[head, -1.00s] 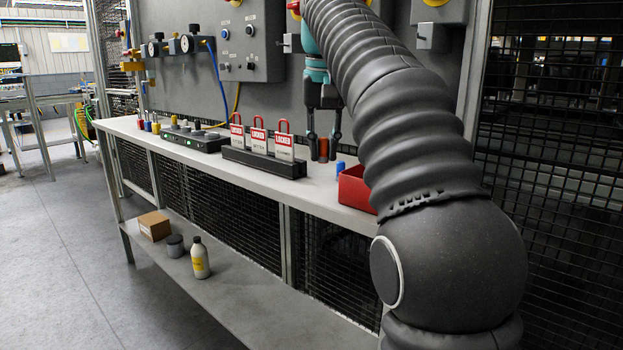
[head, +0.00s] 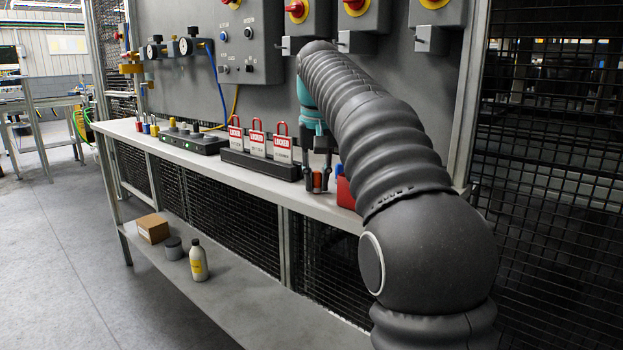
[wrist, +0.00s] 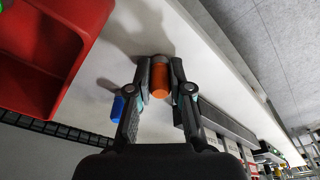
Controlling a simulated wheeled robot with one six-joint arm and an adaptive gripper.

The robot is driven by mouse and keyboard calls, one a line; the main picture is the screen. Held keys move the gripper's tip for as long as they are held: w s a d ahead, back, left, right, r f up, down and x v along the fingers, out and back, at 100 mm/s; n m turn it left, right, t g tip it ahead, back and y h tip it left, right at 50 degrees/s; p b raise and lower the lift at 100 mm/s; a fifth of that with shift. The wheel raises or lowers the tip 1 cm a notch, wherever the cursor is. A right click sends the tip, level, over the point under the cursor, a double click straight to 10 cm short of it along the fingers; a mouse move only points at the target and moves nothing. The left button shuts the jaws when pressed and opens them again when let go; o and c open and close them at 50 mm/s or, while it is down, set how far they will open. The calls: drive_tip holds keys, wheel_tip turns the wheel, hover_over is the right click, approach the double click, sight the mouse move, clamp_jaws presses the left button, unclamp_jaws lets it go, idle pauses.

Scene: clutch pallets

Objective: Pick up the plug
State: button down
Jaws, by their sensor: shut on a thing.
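An orange-brown cylindrical plug (wrist: 160,79) stands between the two fingers of my gripper (wrist: 159,78) in the wrist view, with a finger pad against each side. In the head view my gripper (head: 318,180) points down near the shelf's front edge, with the plug (head: 317,180) between its dark fingertips. I cannot tell whether the plug's bottom touches the white shelf. A blue plug (wrist: 117,107) is apart from the gripper, left of the left finger in the wrist view.
A red bin (wrist: 45,50) is close by, right of my gripper in the head view. A black rack (head: 262,164) with red-and-white "LOCKED" padlocks is to the left. A grey box (head: 190,141) and small coloured plugs stand farther left. A panel with switches rises behind.

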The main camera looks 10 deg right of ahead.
drive_tip(key=shift+f, duration=0.15)
drive_tip(key=c, duration=1.1)
unclamp_jaws()
drive_tip(key=shift+o, duration=0.2)
